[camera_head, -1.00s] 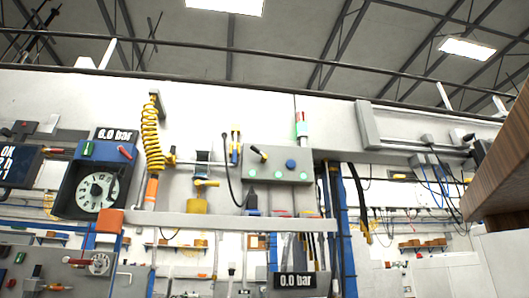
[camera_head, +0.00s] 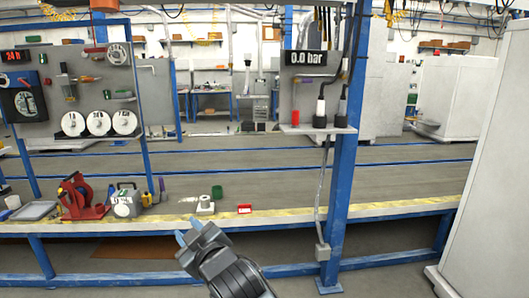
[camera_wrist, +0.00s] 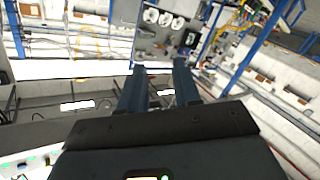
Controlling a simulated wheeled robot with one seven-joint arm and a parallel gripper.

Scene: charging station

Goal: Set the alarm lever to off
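I cannot make out the alarm lever in the head view now. My gripper (camera_head: 187,231) shows low in the head view, in front of the bench edge, its two blue fingertips apart. In the wrist view my gripper (camera_wrist: 160,66) has both fingers spread, with nothing between them. A pale panel with small green lights (camera_wrist: 25,165) shows at the lower left of the wrist view, partly cut off. I cannot tell whether it carries the lever.
The bench has a yellow-worn front edge (camera_head: 380,209). A blue post (camera_head: 346,150) stands right of my gripper. A white cabinet (camera_head: 485,185) fills the right side.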

